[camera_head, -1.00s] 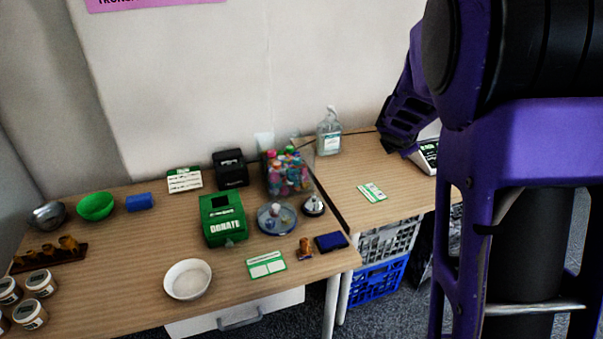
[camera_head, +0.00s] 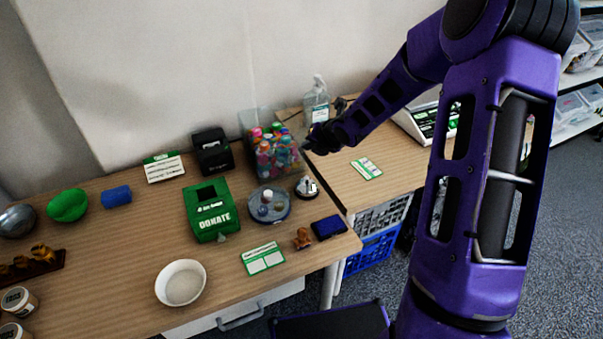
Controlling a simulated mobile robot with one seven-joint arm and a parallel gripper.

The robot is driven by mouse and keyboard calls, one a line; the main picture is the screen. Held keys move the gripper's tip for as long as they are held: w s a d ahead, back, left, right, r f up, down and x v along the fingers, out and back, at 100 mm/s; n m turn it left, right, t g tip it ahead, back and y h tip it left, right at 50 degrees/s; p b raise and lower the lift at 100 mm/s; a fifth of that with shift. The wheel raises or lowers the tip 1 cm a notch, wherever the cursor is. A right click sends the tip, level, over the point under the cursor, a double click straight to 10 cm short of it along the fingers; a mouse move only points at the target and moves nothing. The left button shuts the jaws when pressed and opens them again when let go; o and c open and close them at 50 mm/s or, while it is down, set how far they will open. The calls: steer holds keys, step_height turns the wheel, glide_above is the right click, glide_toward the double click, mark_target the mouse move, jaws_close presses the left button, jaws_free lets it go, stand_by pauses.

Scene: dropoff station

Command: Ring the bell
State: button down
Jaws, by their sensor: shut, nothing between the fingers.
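The bell (camera_head: 306,188), a small silver call bell on a dark base, sits near the right edge of the left table (camera_head: 110,232). My gripper (camera_head: 310,148) is at the end of the purple arm reaching in from the right. In the picture it is just above the bell, close to the clear bin of bottles. It looks shut and empty, apart from the bell. The fingertips are small and dark, and their exact height over the bell is hard to tell.
A clear bin of colourful bottles (camera_head: 277,158) stands behind the bell. A green donation box (camera_head: 210,210) is to the left, and a blue wallet-like block (camera_head: 328,228) in front. A pump bottle (camera_head: 316,99) and scale (camera_head: 432,122) stand on the right table.

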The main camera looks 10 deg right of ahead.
mark_target(307, 178)
steer(key=shift+s+f, duration=0.1)
step_height(307, 178, down, 9)
steer(key=b, duration=0.8)
steer(key=shift+r, duration=0.2)
steer(key=shift+f, duration=0.15)
stand_by(1.6)
steer(key=shift+f+b, duration=0.3)
steer(key=shift+b, duration=0.1)
steer(key=shift+f, duration=0.5)
stand_by(0.6)
steer(key=shift+r+p, duration=0.75)
steer(key=shift+r, duration=0.15)
steer(key=shift+r, duration=0.1)
